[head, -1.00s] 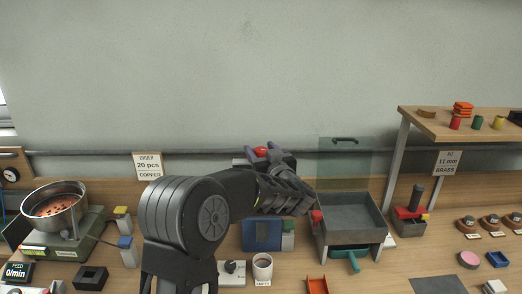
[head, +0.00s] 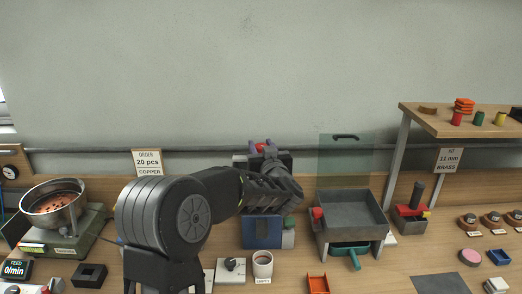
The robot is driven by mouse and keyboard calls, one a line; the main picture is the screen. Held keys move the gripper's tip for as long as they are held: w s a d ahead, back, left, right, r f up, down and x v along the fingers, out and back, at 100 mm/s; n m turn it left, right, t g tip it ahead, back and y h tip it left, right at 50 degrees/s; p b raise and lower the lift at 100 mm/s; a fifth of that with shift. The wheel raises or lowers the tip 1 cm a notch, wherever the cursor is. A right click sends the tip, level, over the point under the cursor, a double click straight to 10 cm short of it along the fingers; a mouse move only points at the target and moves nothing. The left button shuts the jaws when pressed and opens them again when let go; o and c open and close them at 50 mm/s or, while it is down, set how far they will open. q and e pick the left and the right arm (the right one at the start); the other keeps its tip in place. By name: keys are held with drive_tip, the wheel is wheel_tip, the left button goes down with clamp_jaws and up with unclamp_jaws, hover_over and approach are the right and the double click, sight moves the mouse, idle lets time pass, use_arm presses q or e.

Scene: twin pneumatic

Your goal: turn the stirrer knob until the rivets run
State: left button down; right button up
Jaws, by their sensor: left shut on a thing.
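A steel bowl (head: 80,212) with copper-coloured rivets stands on a green-grey base (head: 92,232) at the far left. A feed display (head: 16,269) beside it reads 0/min. A dark round knob (head: 231,264) sits on a white plate below the middle; I cannot tell if it is the stirrer knob. My left gripper (head: 283,192) is in front of the dark-topped machine with a blue front (head: 262,234), far right of the bowl. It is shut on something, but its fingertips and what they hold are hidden. My right gripper is not in view.
A white cup (head: 262,265) stands right of the knob plate. A grey tray (head: 349,238) with a teal handle is to the right. A black square block (head: 89,275) lies at front left. A wooden shelf (head: 465,125) stands at the right. My arm covers the middle-left bench.

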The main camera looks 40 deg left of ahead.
use_arm(q)
drive_tip(key=c, duration=0.9)
unclamp_jaws()
drive_tip(key=b+v, duration=0.1)
drive_tip(key=v, duration=0.6)
drive_tip(key=shift+s+d+b, duration=0.25)
drive_tip(key=shift+s+b, duration=0.05)
drive_tip(key=shift+s, duration=0.05)
